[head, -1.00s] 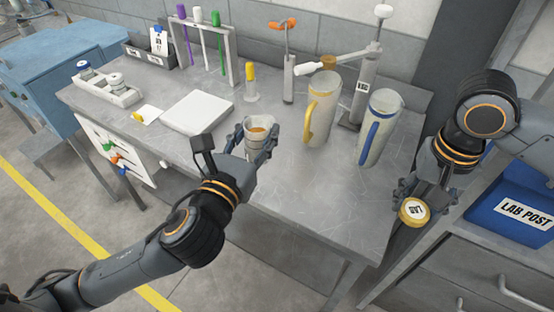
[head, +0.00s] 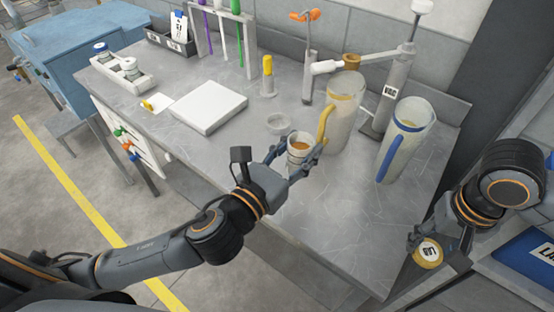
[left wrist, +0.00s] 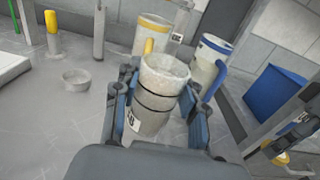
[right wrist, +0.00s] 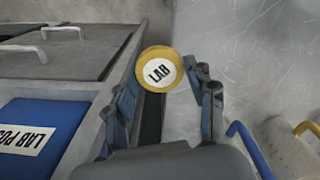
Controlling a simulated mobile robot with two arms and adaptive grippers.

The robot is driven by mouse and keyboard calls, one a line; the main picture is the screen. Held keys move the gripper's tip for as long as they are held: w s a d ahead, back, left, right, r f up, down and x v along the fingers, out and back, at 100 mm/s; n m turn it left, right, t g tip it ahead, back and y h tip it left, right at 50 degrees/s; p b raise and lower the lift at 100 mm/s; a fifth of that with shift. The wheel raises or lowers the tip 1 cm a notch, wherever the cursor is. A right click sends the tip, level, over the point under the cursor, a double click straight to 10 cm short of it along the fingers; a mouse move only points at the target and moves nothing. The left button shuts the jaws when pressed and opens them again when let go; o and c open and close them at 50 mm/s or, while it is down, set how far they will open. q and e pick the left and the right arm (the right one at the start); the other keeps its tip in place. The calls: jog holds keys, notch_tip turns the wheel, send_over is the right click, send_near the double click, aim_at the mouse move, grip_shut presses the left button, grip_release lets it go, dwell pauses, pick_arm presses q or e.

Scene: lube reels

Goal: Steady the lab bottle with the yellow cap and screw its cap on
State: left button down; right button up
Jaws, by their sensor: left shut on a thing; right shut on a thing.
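The lab bottle (head: 299,146) is a pale, open-topped vessel with amber contents. In the left wrist view the bottle (left wrist: 158,95) stands between the fingers, with dark bands and part of a label showing. The yellow cap (head: 428,253), with a white LAB disc, is in my right gripper (head: 430,242), off the bench's right end and apart from the bottle. The right wrist view shows the cap (right wrist: 160,70) at the fingertips, label towards the camera.
A small round dish (head: 279,123) sits behind the bottle. A yellow-handled jug (head: 343,118) and a blue-handled jug (head: 405,140) stand to its right. A white slab (head: 208,107) lies left. A blue LAB POST box (head: 525,262) is at far right.

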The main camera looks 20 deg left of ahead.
jog(key=shift+f+b, duration=0.6)
pick_arm(q)
jog(key=w+a+f, duration=0.5)
jog(key=f, duration=0.1)
jog(key=shift+a+f, duration=0.2)
jog(key=shift+a, duration=0.2)
pick_arm(e)
jog(key=shift+a, duration=0.1)
pick_arm(q)
jog(key=shift+f, duration=0.1)
jog(key=shift+w+a+f+b, duration=0.15)
jog(key=shift+f+b, duration=0.05)
jog(key=shift+f, duration=0.75)
jog(key=shift+w+a+f+b, duration=0.1)
jog(key=shift+w+f+b, duration=0.05)
jog(key=shift+f, duration=0.8)
pick_arm(e)
jog(key=shift+f, duration=0.3)
pick_arm(q)
jog(key=shift+f, duration=0.15)
pick_arm(e)
jog(key=shift+f, duration=0.1)
pick_arm(q)
jog(key=c, duration=0.8)
grip_release()
jog(key=shift+o, duration=0.2)
